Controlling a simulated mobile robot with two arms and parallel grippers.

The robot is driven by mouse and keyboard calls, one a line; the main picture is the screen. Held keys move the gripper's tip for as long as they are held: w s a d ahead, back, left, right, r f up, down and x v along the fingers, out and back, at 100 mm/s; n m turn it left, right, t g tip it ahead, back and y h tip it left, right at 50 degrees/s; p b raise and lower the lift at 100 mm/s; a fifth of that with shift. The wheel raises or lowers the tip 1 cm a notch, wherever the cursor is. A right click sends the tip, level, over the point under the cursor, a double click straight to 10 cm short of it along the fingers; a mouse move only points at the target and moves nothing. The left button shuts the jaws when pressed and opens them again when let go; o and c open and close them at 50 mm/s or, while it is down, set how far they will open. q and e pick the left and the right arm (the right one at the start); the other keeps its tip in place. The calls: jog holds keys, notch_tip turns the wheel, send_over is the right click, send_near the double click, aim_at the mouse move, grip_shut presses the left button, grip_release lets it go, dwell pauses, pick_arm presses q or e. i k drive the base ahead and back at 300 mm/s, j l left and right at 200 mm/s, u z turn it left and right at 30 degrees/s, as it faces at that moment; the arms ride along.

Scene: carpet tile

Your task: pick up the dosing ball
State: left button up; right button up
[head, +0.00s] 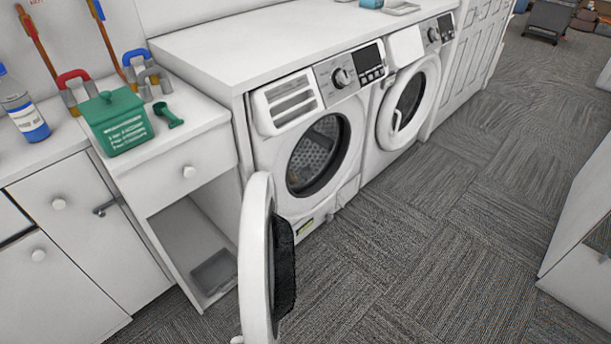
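I cannot make out a dosing ball for certain in the head view. A small blue object (371,4) stands on the white top over the machines, cut off by the upper picture edge, so its shape is unclear. A green lidded box (118,125) with white print and a green scoop (168,114) stand on the white cabinet at the left. The nearer machine has its round door (257,255) swung open, and its drum (316,158) shows no clear contents. Neither of my grippers is in view.
A second front-loader (412,97) has its door closed. The open door juts over the carpet (440,240), which is clear in the middle. A white cabinet (585,275) stands at the right edge.

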aim_at(306, 173)
jog(key=i+l+u, duration=0.1)
jog(key=l, duration=0.25)
jog(key=i+l, duration=0.25)
jog(key=i+l+u, duration=0.15)
jog(key=l, duration=0.3)
jog(key=i+l+u, duration=0.1)
jog(key=l, duration=0.25)
jog(key=i+l, duration=0.15)
jog(key=l, duration=0.25)
jog(key=i+l+u, duration=0.15)
jog(key=l, duration=0.2)
